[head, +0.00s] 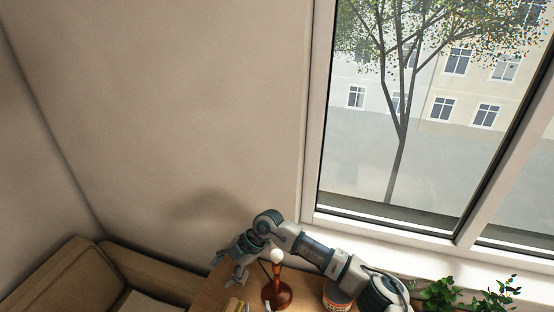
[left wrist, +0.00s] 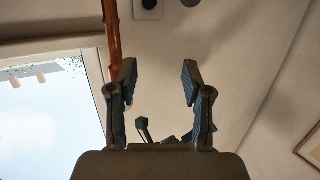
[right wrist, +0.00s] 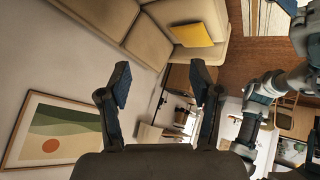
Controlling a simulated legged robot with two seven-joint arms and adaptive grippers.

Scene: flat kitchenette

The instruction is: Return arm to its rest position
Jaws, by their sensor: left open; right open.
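A wooden table (head: 207,294) stands below the window (head: 385,150). A labelled tin (head: 338,297) and a green plant (head: 440,292) are near the arm. A tan sofa (head: 65,282) is at the lower left. The wall above is bare and clear.

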